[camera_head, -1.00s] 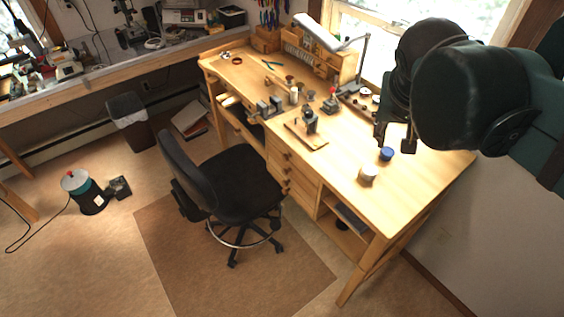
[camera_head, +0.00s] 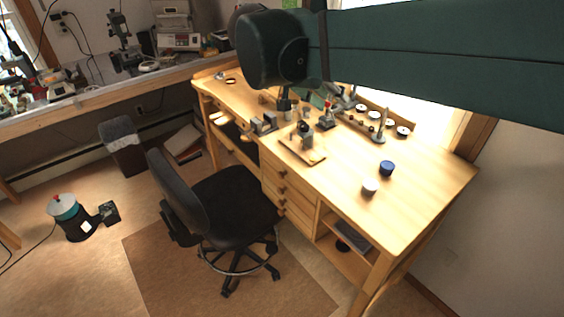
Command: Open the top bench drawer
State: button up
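The wooden workbench (camera_head: 430,185) stands in the middle right. A stack of several drawers with round knobs is set in its front, just right of the chair. The top bench drawer (camera_head: 274,162) is at the head of this stack, below the bench top, and looks shut. My dark green arm crosses the top of the view from the right. My gripper (camera_head: 285,103) shows only in small part below the wrist, over the back of the bench top, apart from the drawer. Its fingers are mostly hidden, so I cannot tell open from shut.
A black office chair (camera_head: 232,200) stands close in front of the bench, left of the drawers. A tool on a wooden board (camera_head: 303,148), a blue jar (camera_head: 386,168) and a small pale-topped jar (camera_head: 369,188) stand on the bench. Floor right of the chair is free.

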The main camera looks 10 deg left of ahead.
jog(key=w+a+f+m+t+h+b, duration=0.1)
jog(key=w+a+m+b, duration=0.15)
jog(key=a, duration=0.75)
jog(key=w+a+m+t+h+b, duration=0.1)
jog(key=w+a+t+h+b, duration=0.15)
jog(key=a, duration=0.75)
send_near(279, 175)
jog(key=w, duration=0.1)
jog(key=shift+d+g+y, duration=0.25)
jog(key=shift+d, duration=0.2)
jog(key=shift+w+d+f, duration=0.1)
jog(key=shift+w+d, duration=0.05)
jog(key=shift+b+x, duration=1)
jog(key=shift+x, duration=2.75)
jog(key=shift+c, duration=0.4)
grip_shut()
